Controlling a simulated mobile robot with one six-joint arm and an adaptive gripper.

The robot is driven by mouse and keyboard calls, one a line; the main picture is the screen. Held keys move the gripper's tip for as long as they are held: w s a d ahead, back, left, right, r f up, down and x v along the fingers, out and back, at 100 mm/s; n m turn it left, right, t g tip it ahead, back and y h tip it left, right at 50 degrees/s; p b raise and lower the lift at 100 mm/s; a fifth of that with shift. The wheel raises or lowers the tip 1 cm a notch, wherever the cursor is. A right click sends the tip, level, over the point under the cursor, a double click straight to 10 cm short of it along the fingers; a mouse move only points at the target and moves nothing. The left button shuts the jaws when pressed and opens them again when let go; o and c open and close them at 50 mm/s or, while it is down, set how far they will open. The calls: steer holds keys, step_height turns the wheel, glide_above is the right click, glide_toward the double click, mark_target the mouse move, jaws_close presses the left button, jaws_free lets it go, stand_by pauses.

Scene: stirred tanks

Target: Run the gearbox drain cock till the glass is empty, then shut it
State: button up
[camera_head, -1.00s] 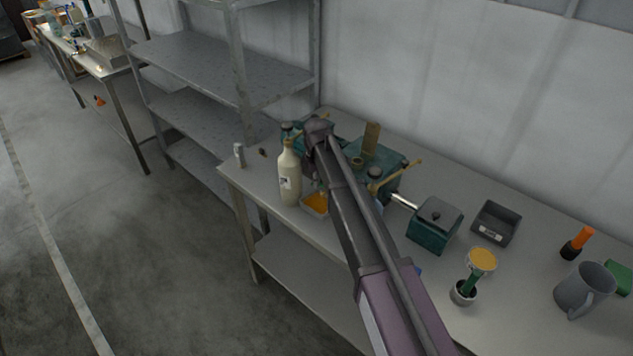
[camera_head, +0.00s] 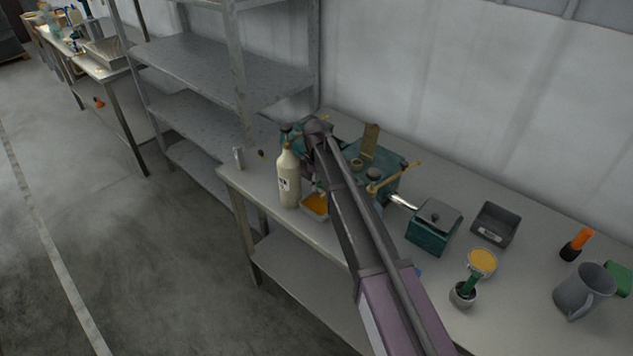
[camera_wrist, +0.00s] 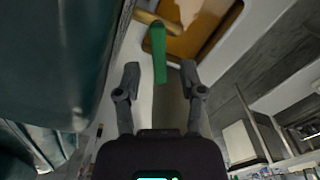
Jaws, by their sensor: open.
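The teal gearbox (camera_head: 393,160) stands on the bench, partly behind my arm; a teal housing (camera_wrist: 50,60) fills the left of the wrist view. A brass cock (camera_wrist: 150,20) with a green lever (camera_wrist: 158,55) shows at the top of the wrist view. My gripper (camera_wrist: 160,75) is open, one finger on each side of the lever's near end, with gaps on both sides. A tray of amber liquid (camera_wrist: 205,25) lies beyond; it also shows in the head view (camera_head: 316,205). In the head view my arm hides the cock and gripper. I cannot make out the glass.
A cream bottle (camera_head: 289,178) stands close left of the tray. Metal shelves (camera_head: 215,65) stand behind left.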

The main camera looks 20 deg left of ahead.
steer(key=shift+s+n, duration=0.1)
steer(key=shift+n, duration=0.3)
